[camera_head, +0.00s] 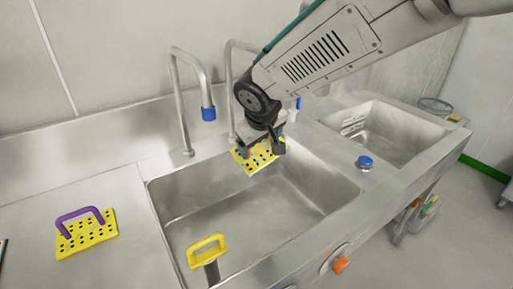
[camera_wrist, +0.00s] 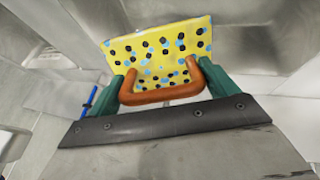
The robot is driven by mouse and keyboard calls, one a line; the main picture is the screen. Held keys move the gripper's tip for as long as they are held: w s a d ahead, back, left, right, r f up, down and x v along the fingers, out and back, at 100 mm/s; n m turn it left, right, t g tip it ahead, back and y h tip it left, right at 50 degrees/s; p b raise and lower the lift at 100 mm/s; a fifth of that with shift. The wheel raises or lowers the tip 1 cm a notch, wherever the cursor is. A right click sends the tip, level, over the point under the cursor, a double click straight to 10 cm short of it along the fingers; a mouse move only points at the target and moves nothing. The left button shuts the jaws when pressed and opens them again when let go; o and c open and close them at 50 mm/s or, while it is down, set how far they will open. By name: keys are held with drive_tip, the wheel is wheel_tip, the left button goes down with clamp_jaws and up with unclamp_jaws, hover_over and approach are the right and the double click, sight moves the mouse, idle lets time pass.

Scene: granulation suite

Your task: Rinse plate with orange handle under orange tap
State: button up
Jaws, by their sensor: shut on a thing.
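My gripper (camera_head: 264,138) is shut on the orange handle (camera_wrist: 165,95) of a yellow plate (camera_wrist: 158,50). The plate has dark holes and light-blue spots on its face. In the head view the yellow plate (camera_head: 254,158) hangs tilted over the back right part of the large sink basin (camera_head: 190,208); my gripper hides its handle there. A tap with a blue tip (camera_head: 208,113) stands to the left, apart from the plate. A second tap (camera_head: 229,80) rises behind my arm; its outlet is hidden, so I cannot tell its colour.
A yellow plate with a purple handle (camera_head: 87,236) lies on the left counter. A yellow handle (camera_head: 206,250) stands at the basin's front. An orange knob (camera_head: 341,265) is on the sink front; a blue knob (camera_head: 365,162) sits near the smaller right basin (camera_head: 385,132).

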idle(0.3)
drive_tip(key=shift+a, duration=0.55)
drive_tip(key=s, duration=0.8)
idle(0.4)
drive_tip(key=shift+r, duration=0.1)
idle(1.1)
drive_tip(key=s+r, duration=0.4)
drive_tip(key=s, duration=0.1)
idle(0.4)
idle(0.3)
